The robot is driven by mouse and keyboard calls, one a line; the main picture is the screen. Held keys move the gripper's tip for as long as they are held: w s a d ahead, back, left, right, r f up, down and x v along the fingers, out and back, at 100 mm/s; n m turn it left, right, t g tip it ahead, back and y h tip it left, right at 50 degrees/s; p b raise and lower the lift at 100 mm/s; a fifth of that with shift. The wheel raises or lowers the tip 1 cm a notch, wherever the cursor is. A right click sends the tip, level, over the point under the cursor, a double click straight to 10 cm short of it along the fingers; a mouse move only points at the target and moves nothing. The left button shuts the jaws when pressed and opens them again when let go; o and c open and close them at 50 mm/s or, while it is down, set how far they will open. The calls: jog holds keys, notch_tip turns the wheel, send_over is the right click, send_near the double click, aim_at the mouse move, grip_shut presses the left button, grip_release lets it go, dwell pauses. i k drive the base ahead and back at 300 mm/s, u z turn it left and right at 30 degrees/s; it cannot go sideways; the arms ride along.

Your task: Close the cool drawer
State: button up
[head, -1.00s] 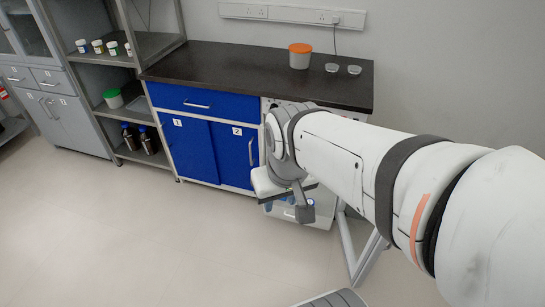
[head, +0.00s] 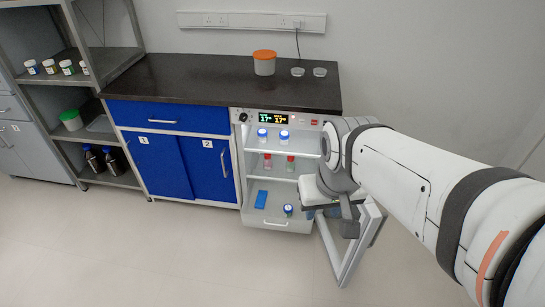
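The cool drawer (head: 262,221) is the lowest part of the white cooling cabinet under the dark counter. It appears pulled out, with a silver handle on its front. A blue box (head: 261,199) and a blue-capped item (head: 288,209) lie in it. The cabinet's glass door (head: 349,248) stands swung open to the right. My gripper (head: 349,222) is to the right of the drawer, by the open door. Its fingers are seen from behind and small, so its opening and any contact with the door or drawer cannot be made out.
Shelves above the drawer hold blue-capped bottles (head: 273,134) and red-capped bottles (head: 278,161). A blue cabinet (head: 156,165) with closed doors stands left. An orange-lidded tub (head: 264,66) and two small dishes (head: 309,72) sit on the counter. The floor in front is clear.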

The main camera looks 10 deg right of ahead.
aim_at(280, 193)
jog(key=u, duration=0.05)
jog(key=i, duration=1)
jog(key=z, duration=0.1)
jog(key=k, duration=1)
jog(key=u, duration=0.95)
jog(key=i, duration=0.45)
jog(key=z, duration=0.3)
